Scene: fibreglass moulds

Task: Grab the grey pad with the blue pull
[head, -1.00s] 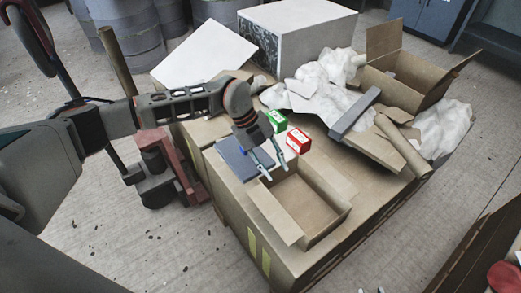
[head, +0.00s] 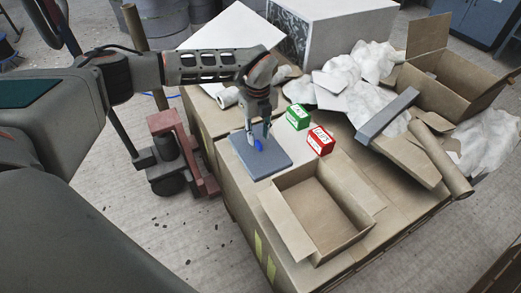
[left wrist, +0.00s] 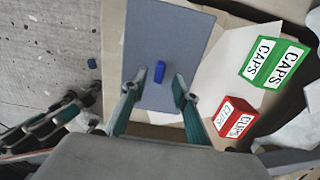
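The grey pad (head: 277,163) lies flat on the large cardboard box, left of the open carton. Its small blue pull (head: 258,145) stands up from the pad's surface. In the left wrist view the pad (left wrist: 187,45) fills the upper middle, and the blue pull (left wrist: 159,72) shows just beyond the fingertips, between their lines. My left gripper (head: 259,137) points down over the pad, close to the pull. In the left wrist view its two fingers (left wrist: 156,88) are apart with nothing between them. I cannot tell whether the fingertips touch the pad. My right gripper does not show.
A green CAPS box (head: 297,117) and a red CLIPS box (head: 320,141) stand right of the pad. An empty open carton (head: 325,212) is in front. White crumpled wrapping (head: 373,62) and a grey bar (head: 388,115) lie further right.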

